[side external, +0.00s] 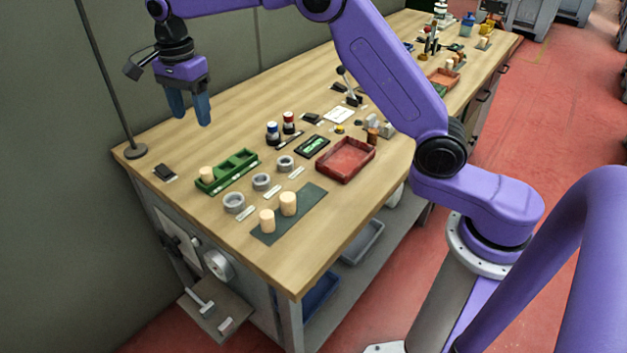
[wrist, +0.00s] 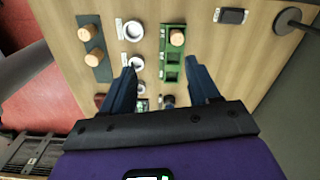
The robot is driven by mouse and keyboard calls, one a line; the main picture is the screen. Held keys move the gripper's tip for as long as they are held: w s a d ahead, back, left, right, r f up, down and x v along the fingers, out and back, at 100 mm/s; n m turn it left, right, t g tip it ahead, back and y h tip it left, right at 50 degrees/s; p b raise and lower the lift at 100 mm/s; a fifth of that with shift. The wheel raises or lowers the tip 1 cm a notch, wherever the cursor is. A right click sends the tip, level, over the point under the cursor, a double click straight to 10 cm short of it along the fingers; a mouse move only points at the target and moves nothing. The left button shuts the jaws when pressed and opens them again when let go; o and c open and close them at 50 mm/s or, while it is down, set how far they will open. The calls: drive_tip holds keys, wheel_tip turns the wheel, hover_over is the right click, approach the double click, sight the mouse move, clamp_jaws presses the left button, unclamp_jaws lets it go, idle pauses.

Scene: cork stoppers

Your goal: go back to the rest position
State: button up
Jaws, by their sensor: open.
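My gripper (side external: 188,108) is open and empty, raised above the far side of the bench. In the wrist view, my gripper (wrist: 165,88) shows its two blue fingers spread apart with nothing between them. One cork stopper (side external: 206,174) stands in the end compartment of the green tray (side external: 243,168); this cork also shows in the wrist view (wrist: 177,37). Two more corks, one at the front (side external: 267,220) and one beside it (side external: 288,203), stand on the dark mat (side external: 312,196).
Several grey rings (side external: 262,181) lie between the tray and the mat. A red tray (side external: 346,160), small bottles (side external: 288,122) and a black device (side external: 312,146) stand further along. A lamp-like stand (side external: 135,151) rises at the bench's left corner. The wood around the far edge is clear.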

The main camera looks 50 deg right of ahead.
drive_tip(key=s+d+r+n, duration=0.1)
drive_tip(key=s+n, duration=1.4)
drive_tip(key=s, duration=0.6)
drive_tip(key=s+d+f+n, duration=0.2)
drive_tip(key=s+d+n, duration=0.3)
drive_tip(key=s, duration=0.5)
drive_tip(key=s+d+f+n, duration=0.2)
drive_tip(key=s+d+n, duration=0.4)
drive_tip(key=s+n, duration=0.2)
drive_tip(key=shift+s+d+f, duration=0.25)
drive_tip(key=shift+s+f, duration=0.1)
drive_tip(key=shift+s, duration=0.7)
